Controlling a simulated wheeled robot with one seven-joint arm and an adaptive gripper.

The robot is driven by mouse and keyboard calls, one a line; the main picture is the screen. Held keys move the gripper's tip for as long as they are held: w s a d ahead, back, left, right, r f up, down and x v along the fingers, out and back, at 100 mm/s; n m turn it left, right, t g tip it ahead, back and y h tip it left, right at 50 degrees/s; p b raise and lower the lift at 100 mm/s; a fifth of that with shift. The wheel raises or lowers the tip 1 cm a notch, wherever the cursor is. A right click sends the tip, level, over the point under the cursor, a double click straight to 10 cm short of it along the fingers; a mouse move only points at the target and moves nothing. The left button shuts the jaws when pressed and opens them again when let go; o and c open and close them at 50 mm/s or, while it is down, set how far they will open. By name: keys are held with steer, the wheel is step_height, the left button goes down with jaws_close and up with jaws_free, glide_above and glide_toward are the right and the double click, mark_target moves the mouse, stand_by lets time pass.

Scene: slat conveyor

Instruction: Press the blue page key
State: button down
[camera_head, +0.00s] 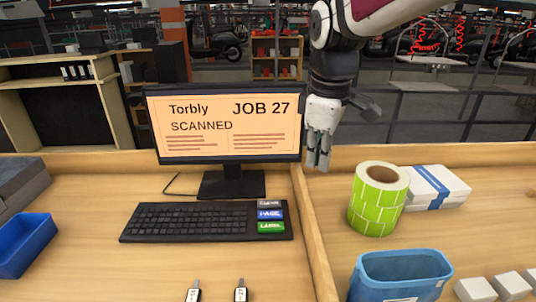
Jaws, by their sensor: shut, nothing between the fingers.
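The blue page key (270,214) is on the right end of the black keyboard (185,219), between a grey key marked CLEAR (269,203) above it and a green key marked LABEL (271,227) below it. A monitor (225,125) behind the keyboard reads "Torbly", "JOB 27" and "SCANNED". My gripper (318,166) points down, shut and empty, just right of the monitor's lower right corner. It is apart from the keyboard, above and to the right of the blue key in the picture.
A wooden divider (316,240) runs right of the keyboard. Beyond it stand a green label roll (378,198), a white box with a blue band (435,187), a blue bin (400,276) and white blocks (477,289). A blue tray (25,245) sits left. Desk around the keyboard is mostly clear.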

steer(key=w+a+f+n+g, duration=0.1)
steer(key=w+a+f+n, duration=0.4)
steer(key=w+f, duration=0.2)
steer(key=shift+w+a+f+n+g, duration=0.2)
steer(key=shift+w+n+g, duration=0.2)
steer(key=shift+w, duration=0.55)
steer(key=p, duration=0.3)
glide_toward(270, 215)
steer(key=d+f, duration=0.1)
steer(key=f, duration=0.1)
steer(key=d+f, duration=0.1)
steer(key=f, duration=0.1)
steer(key=d+f, duration=0.1)
steer(key=f, duration=0.2)
steer(key=shift+s+d, duration=0.2)
steer(key=shift+s, duration=0.2)
steer(key=shift+f+b, duration=0.1)
steer(key=shift+b, duration=0.2)
